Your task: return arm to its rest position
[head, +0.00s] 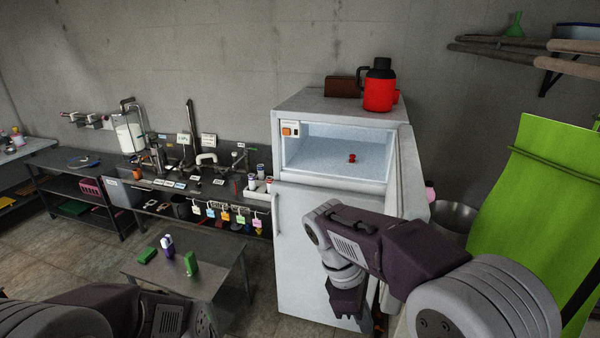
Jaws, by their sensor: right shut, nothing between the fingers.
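My right arm (400,245) reaches in from the lower right, in front of the fridge. Its gripper (346,312) hangs pointing down before the fridge's lower door (310,245), shut and empty. Part of my left arm (100,310) shows at the bottom left; its gripper is out of view.
The white fridge's upper compartment (320,145) is open, with a small red item (352,158) inside. Its upper door (411,180) stands open on the right. A red jug (378,88) stands on top. A low table (185,270) holds green and purple-white items. A green panel (530,210) stands at right.

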